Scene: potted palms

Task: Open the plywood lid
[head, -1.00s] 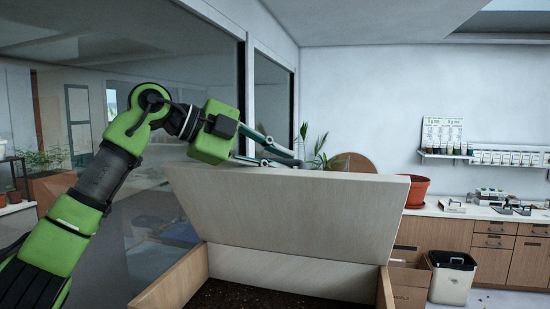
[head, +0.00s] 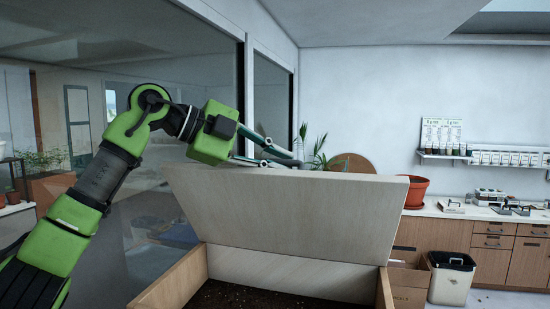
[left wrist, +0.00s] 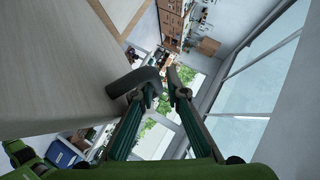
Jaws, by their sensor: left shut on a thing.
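The plywood lid (head: 290,215) is raised and tilted up over the open wooden planter box (head: 180,283), with dark soil (head: 270,297) inside. In the left wrist view, the handle (left wrist: 134,80) reaches from the pale lid (left wrist: 50,75) to the fingers of my left gripper (left wrist: 162,86). My right gripper is not in view.
A large window (head: 120,70) runs along the left. Behind the box at right are a terracotta pot (head: 415,190), a cardboard box (head: 408,285), a white bin (head: 450,278) and a wooden counter (head: 530,255). A leafy palm (head: 320,155) shows behind the lid.

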